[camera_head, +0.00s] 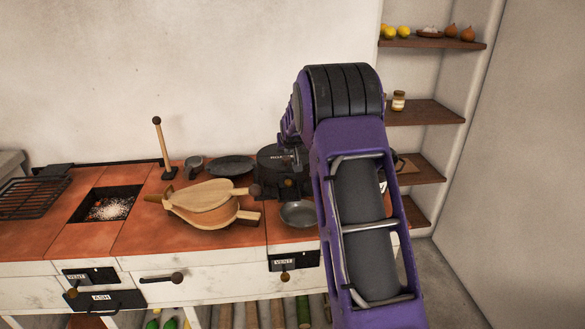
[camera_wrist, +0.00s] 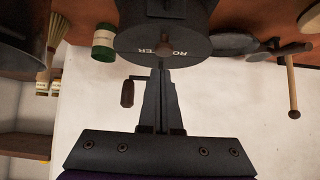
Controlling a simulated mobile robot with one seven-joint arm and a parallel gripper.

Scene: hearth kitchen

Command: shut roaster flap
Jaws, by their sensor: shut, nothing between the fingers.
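The roaster (camera_head: 268,160) is a black drum on the orange-tiled counter, partly hidden behind my arm in the head view. I cannot tell how far the flap stands open. My gripper (camera_wrist: 161,66) is shut and empty, its fingertips close to the lettered front below the knob in the picture. I cannot tell whether they touch it. A crank with a brown handle (camera_wrist: 127,94) is left of the fingers.
Wooden bellows (camera_head: 205,203) lie left of the roaster, with a dark pan (camera_head: 231,166) behind. A small metal bowl (camera_head: 298,213) is in front of the roaster. A green tin (camera_wrist: 103,42) is beside it in the wrist view. Wall shelves (camera_head: 425,112) are at the right.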

